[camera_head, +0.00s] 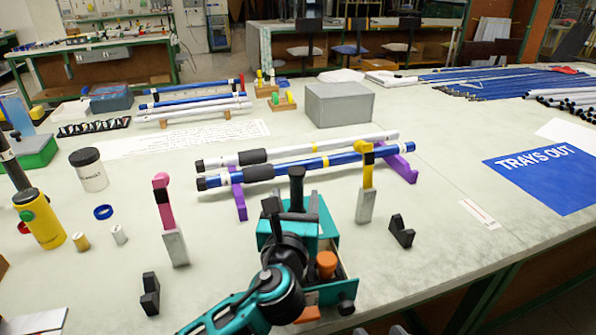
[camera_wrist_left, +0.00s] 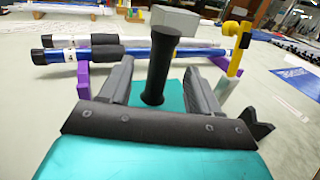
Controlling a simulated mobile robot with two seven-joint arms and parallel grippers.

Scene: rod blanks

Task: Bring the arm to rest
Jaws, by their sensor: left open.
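My left gripper (camera_head: 293,203) and its teal arm come in from the bottom middle of the head view, above the bench in front of the two rods. In the left wrist view its dark fingers (camera_wrist_left: 160,72) stand apart. A black post shows between them, and I cannot tell what it belongs to. Behind, a white rod (camera_head: 350,143) and a blue rod (camera_head: 310,163), each with a black sleeve, lie side by side across two purple stands (camera_head: 402,168). The gripper appears apart from both rods. My right gripper is not in view.
A pink-topped upright (camera_head: 165,208) stands left of the gripper and a yellow-topped one (camera_head: 366,180) right. Small black rests (camera_head: 401,232) lie nearby. A grey box (camera_head: 339,105) is behind the rods. Bench (camera_head: 440,270) space at front right is clear, left of the blue TRAYS OUT mat (camera_head: 548,178).

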